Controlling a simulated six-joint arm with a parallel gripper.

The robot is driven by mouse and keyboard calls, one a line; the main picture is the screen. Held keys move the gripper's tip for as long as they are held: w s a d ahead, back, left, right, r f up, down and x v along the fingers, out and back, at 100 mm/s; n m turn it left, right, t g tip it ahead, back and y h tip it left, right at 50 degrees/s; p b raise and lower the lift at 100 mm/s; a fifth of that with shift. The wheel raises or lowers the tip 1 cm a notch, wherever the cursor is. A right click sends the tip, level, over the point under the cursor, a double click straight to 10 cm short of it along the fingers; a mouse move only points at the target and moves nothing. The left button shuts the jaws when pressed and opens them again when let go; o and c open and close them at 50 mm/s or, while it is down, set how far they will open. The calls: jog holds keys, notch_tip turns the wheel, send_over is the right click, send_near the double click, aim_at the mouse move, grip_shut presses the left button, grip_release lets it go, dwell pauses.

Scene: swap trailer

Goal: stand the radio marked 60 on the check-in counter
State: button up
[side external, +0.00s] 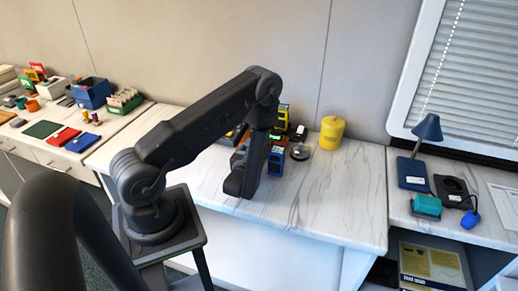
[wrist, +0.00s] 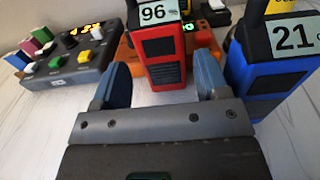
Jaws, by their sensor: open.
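My gripper (wrist: 162,78) is open, its two blue-grey fingertips on either side of the lower part of a red radio (wrist: 163,50) marked 96; I cannot tell whether they touch it. A blue radio (wrist: 266,80) marked 21 stands upright just right of the right finger. In the side view the blue radio (side external: 276,161) is right of my gripper (side external: 240,180), which is low over the middle table. A yellow radio (side external: 282,118) stands behind, its number unreadable. No label 60 is readable in either view. I cannot tell which surface is the check-in counter.
An orange unit (wrist: 200,40) with a green display sits behind the red radio. A dark button box (wrist: 65,68) is at left. A yellow canister (side external: 331,132) and a desk lamp (side external: 428,128) stand to the right. The middle table's front right (side external: 340,205) is clear.

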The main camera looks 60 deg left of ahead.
jog(key=shift+f+x, duration=0.15)
jog(key=shift+x, duration=1.2)
jog(key=shift+f+x, duration=0.15)
jog(key=shift+x, duration=1.2)
jog(key=c, duration=0.9)
